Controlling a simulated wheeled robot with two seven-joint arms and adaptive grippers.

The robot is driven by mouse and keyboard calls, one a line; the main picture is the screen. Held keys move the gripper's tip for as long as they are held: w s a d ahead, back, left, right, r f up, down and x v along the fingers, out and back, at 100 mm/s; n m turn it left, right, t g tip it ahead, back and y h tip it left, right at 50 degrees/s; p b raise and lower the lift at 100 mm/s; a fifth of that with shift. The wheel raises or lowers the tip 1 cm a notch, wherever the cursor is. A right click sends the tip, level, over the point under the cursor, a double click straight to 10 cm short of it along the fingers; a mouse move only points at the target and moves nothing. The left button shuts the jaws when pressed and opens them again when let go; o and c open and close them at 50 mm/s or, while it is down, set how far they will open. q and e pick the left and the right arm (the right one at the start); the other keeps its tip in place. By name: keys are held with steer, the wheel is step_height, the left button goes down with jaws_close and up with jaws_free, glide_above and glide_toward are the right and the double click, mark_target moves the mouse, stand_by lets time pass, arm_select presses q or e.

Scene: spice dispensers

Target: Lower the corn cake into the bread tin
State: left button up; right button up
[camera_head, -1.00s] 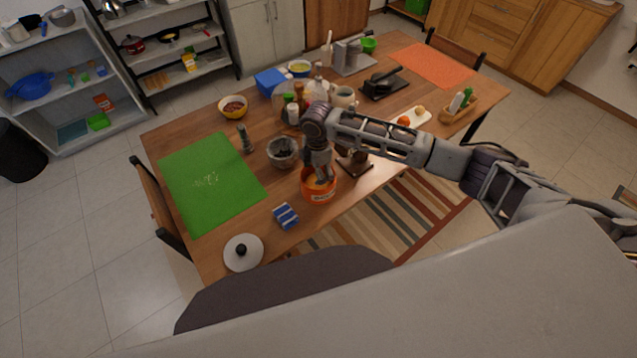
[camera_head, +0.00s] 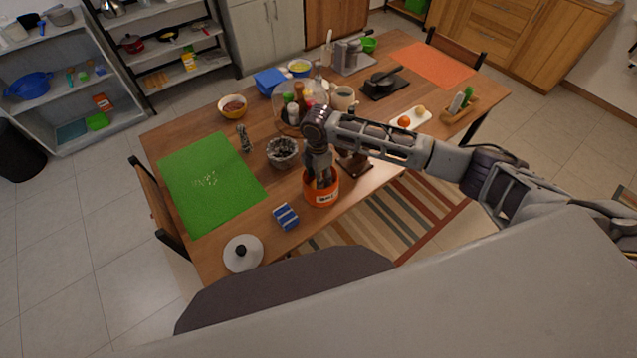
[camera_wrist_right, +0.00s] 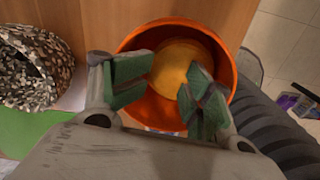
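The bread tin (camera_head: 321,199) is a round orange container with a white label, near the table's front edge. My right gripper (camera_head: 321,181) points down into its mouth in the head view. In the right wrist view, the tin (camera_wrist_right: 234,62) lies beyond the green-padded fingers of the right gripper (camera_wrist_right: 160,90). The fingers are spread apart. The round yellow corn cake (camera_wrist_right: 177,62) lies inside the tin, beyond the fingertips and partly covered by one finger. I cannot tell whether a finger touches it. My left gripper is out of view.
A dark speckled bowl (camera_head: 283,152) stands just left of the tin, and it also shows in the right wrist view (camera_wrist_right: 35,65). A blue-and-white box (camera_head: 285,216), a white lid (camera_head: 243,253) and a green mat (camera_head: 211,183) lie further left. A brown stand (camera_head: 355,165) is close on the right.

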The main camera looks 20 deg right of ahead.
stand_by(0.3)
step_height(320, 180, up, 12)
stand_by(0.8)
steer(key=shift+a, duration=0.1)
stand_by(0.4)
